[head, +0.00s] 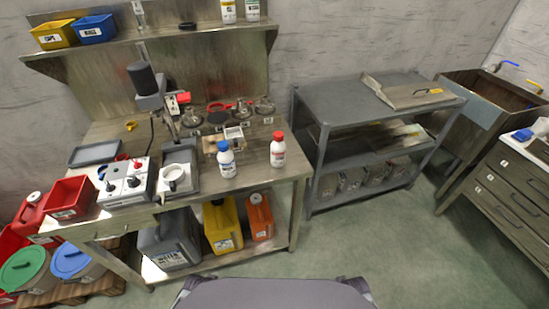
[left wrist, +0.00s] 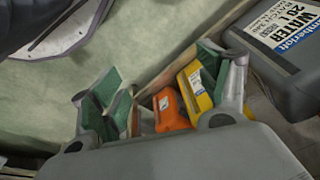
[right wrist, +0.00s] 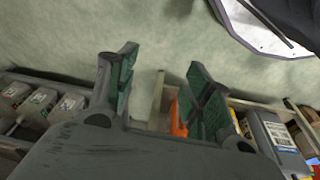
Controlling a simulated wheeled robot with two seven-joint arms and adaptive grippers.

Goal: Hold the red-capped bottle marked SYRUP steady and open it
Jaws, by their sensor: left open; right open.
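A white bottle with a red cap (head: 278,150) stands upright near the right front of the workbench in the head view. Its label is too small to read. A similar white bottle with a blue cap (head: 227,160) stands to its left. My left gripper (left wrist: 160,95) is open and empty in the left wrist view, with the orange and yellow jugs beyond its fingers. My right gripper (right wrist: 162,80) is open and empty in the right wrist view, above the floor. Neither gripper shows in the head view, and neither wrist view shows the red-capped bottle.
A grey rack (head: 345,112) stands right. Floor in front is clear.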

